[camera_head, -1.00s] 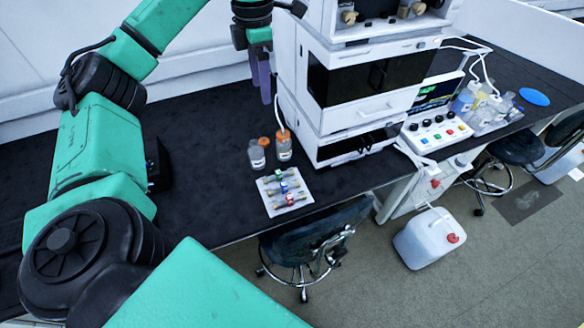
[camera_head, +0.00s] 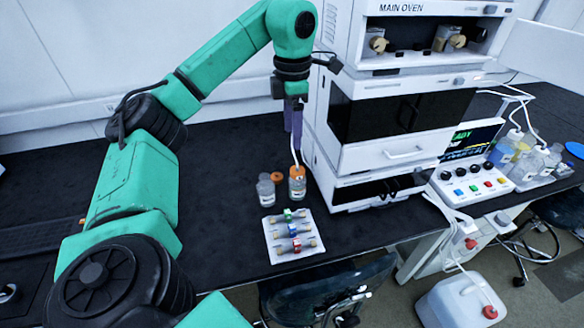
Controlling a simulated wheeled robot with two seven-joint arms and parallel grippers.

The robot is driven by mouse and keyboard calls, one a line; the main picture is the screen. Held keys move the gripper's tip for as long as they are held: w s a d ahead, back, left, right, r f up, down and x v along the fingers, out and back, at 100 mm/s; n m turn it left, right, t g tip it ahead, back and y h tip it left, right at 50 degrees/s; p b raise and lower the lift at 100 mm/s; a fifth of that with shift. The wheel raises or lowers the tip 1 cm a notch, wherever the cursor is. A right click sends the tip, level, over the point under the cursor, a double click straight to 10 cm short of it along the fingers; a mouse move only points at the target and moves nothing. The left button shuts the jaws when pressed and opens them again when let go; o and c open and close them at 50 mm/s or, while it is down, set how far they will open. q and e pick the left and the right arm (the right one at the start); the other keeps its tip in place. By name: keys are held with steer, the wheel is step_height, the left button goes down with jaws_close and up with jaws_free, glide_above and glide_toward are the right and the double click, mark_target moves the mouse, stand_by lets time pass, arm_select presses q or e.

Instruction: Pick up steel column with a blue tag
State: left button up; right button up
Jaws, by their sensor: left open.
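A white tray (camera_head: 284,260) lies on the dark bench near its front edge. On it lie three steel columns side by side: one with a green tag (camera_head: 288,214) at the back, one with a blue tag (camera_head: 292,229) in the middle, one with a red tag (camera_head: 296,244) at the front. My left gripper (camera_head: 294,150) has purple fingers pointing down, behind the tray and above the bench, beside the white instrument stack. It is open, with nothing seen between its fingers, and apart from the columns. My right gripper is not in view.
Two bottles (camera_head: 266,190) and (camera_head: 297,183), the latter orange-capped with a tube, stand between gripper and tray. The instrument stack (camera_head: 385,153) rises at right. A control box (camera_head: 475,183) stands further right. A chair (camera_head: 325,290) is below the front edge.

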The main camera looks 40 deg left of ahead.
arm_select(q)
steer(key=b, duration=2.4)
glide_above(292, 226)
step_height(292, 226, down, 26)
steer(key=f+b, duration=0.1)
steer(key=f, duration=0.1)
steer(key=f+b, duration=0.2)
steer(key=f, duration=0.1)
steer(key=f+b, duration=0.1)
steer(key=f, duration=0.1)
steer(key=shift+s+d+f+b, duration=0.15)
steer(key=shift+s+d+b, duration=0.05)
steer(key=shift+d+b, duration=0.15)
steer(key=shift+w+a+f, duration=0.1)
steer(key=shift+a+f, duration=0.05)
steer(key=shift+f, duration=0.6)
step_height(292, 226, down, 5)
steer(key=shift+a+r, duration=0.1)
steer(key=shift+a, duration=0.05)
jaws_close()
